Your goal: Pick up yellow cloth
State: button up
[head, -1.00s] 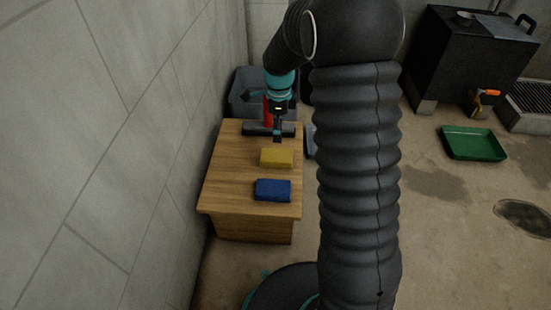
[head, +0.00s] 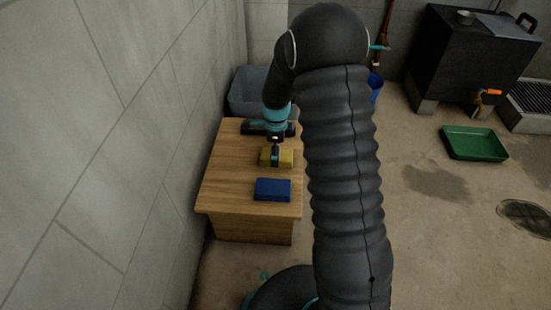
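The yellow cloth (head: 286,157), a folded block, lies on the wooden table (head: 235,170) behind the blue cloth (head: 272,190). My gripper (head: 275,161) points down at the yellow cloth and hides its middle. Yellow shows on both sides of the gripper. I cannot tell whether the fingers touch the cloth, or whether they are open or shut. The blue cloth lies apart from it, nearer the table's front edge.
A dark and teal tool (head: 255,128) lies at the table's back edge. A grey bin (head: 246,90) stands behind the table, and a wall runs along its left. A green tray (head: 473,144) and a black tank (head: 465,60) are at the right.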

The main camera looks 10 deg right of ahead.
jog(key=shift+f, duration=0.7)
jog(key=shift+c, duration=0.3)
jog(key=c, duration=1.2)
jog(key=shift+r, duration=0.1)
notch_tip(320, 180, up, 18)
jog(key=p, duration=0.2)
jog(key=shift+p, duration=0.4)
